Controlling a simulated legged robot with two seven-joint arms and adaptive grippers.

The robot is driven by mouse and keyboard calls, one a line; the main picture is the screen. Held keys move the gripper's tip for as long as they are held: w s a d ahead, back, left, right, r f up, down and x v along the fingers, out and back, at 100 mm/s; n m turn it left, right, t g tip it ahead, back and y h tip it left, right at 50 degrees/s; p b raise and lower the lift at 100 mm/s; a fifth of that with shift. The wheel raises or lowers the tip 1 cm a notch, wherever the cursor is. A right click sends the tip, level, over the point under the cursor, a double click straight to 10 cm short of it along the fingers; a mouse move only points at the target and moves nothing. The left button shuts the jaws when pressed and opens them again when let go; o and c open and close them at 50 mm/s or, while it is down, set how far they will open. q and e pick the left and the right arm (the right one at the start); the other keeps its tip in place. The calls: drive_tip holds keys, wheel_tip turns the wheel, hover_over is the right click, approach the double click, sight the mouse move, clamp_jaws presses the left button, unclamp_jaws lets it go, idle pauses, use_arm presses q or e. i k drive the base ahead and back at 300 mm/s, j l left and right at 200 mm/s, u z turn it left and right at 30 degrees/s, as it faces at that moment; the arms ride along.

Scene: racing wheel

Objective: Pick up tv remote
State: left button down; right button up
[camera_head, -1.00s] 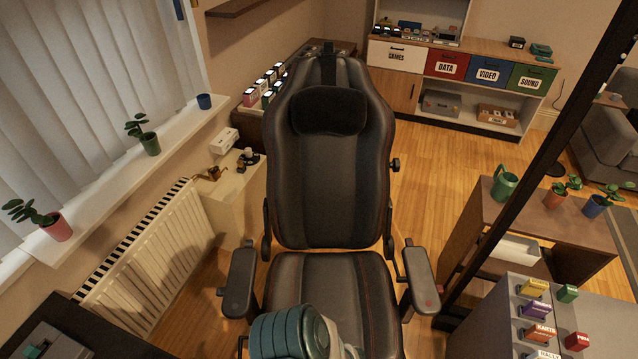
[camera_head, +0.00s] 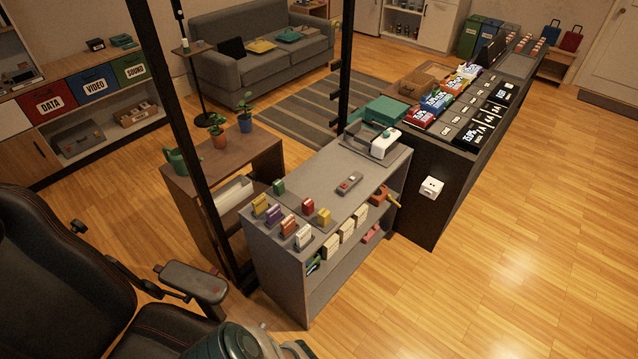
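A small dark grey device with a red mark (camera_head: 349,183), which looks like the tv remote, lies flat on the bare middle of the grey shelf unit's top (camera_head: 318,184). It is too small to make out its buttons. Neither of my grippers can be seen. A rounded teal and grey part shows at the bottom edge, with no fingers visible on it.
Small coloured boxes (camera_head: 308,207) stand at the shelf's near left end; a white machine (camera_head: 385,142) stands at its far end. A black post (camera_head: 181,130) rises left of the shelf. A gaming chair (camera_head: 60,270) is at lower left. Wooden floor (camera_head: 480,270) is clear at right.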

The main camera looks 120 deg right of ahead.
sight(342, 191)
drive_tip(key=l+z, duration=0.1)
drive_tip(key=z, duration=4.2)
drive_tip(key=i+l+u, duration=0.15)
drive_tip(key=i+l, duration=0.15)
